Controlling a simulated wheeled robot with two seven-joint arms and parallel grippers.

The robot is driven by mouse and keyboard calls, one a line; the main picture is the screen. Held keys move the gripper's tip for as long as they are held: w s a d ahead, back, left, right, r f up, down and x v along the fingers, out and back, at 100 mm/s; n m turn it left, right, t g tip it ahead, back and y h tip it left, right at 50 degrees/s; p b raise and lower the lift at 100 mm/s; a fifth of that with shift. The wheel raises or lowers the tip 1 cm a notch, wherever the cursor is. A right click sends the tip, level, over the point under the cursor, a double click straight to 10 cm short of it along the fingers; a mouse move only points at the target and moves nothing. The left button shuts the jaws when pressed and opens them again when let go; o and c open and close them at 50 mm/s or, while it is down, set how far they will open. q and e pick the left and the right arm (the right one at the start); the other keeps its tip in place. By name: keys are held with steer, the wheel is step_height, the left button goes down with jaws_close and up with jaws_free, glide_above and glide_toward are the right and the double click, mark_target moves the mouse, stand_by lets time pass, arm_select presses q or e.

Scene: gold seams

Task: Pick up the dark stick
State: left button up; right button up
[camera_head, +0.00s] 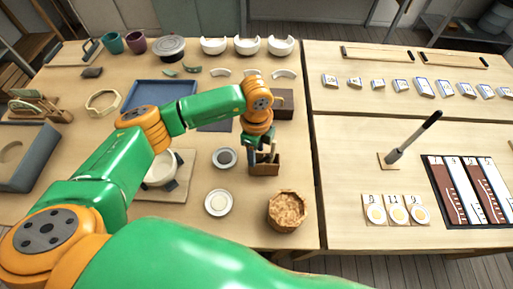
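My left gripper (262,152) points down at a small brown wooden box (265,170) near the middle of the left table. Its fingers look dark and sit at or just over the box opening. They are too small and overlapped to show whether they are apart or closed, or whether they hold anything. No separate dark stick can be made out there; the box inside is mostly hidden. A long tool with a dark handle and grey lower end (415,137) stands tilted on a small wooden plate on the right table, apart from my gripper. My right gripper is not in view.
A cork-like round container (287,210) stands in front of the box. Two small round dishes (224,158) (218,203) lie left of it. A brown block (283,104) and white bowls (247,46) are behind. A seam (314,150) divides the tables.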

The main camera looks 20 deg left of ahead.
arm_select(q)
steer(key=shift+s+d+r, duration=0.1)
steer(key=shift+s+r, duration=0.05)
steer(key=shift+s, duration=0.1)
steer(key=shift+w, duration=0.15)
steer(key=shift+c, duration=0.6)
jaws_close()
stand_by(0.6)
